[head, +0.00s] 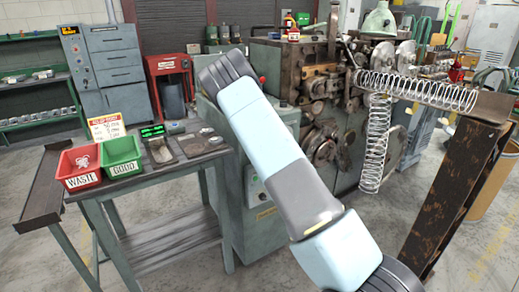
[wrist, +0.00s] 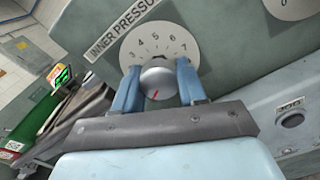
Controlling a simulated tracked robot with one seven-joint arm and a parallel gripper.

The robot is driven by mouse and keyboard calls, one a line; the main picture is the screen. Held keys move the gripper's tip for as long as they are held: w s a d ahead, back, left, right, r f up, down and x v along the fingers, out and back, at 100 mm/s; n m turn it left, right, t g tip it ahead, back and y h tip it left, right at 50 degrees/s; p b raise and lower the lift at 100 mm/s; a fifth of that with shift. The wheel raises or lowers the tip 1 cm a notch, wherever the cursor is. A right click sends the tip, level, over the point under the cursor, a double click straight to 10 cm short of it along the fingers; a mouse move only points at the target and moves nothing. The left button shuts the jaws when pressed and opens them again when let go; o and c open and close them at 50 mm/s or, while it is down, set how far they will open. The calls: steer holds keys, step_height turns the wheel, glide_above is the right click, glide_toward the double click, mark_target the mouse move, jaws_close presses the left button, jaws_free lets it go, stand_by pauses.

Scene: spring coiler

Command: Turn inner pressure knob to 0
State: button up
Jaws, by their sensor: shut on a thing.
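The inner pressure knob (wrist: 158,82) is a round grey knob in the middle of the wrist view, with a red mark near its lower side. It sits on a white round dial plate (wrist: 160,46) showing 3 to 7 along the top; the lower numbers are hidden. A label (wrist: 122,28) reading "INNER PRESSU..." is above left. My gripper (wrist: 158,88) has one blue finger on each side of the knob and is shut on it. In the head view my arm hides the knob and the gripper. Exactly which number the red mark faces cannot be told.
A second dial plate (wrist: 292,5) is at the upper right, and a button (wrist: 291,119) is at the right. In the head view, a table with a red bin (head: 82,165) and a green bin (head: 121,155) stands left.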

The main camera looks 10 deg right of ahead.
steer(key=shift+s+f, duration=0.15)
steer(key=shift+f, duration=0.15)
steer(key=o, duration=0.9)
steer(key=shift+c, duration=0.2)
steer(key=shift+o, duration=0.9)
steer(key=shift+r, duration=0.15)
steer(key=v, duration=1.3)
steer(key=shift+s, duration=0.2)
steer(key=shift+d, duration=0.15)
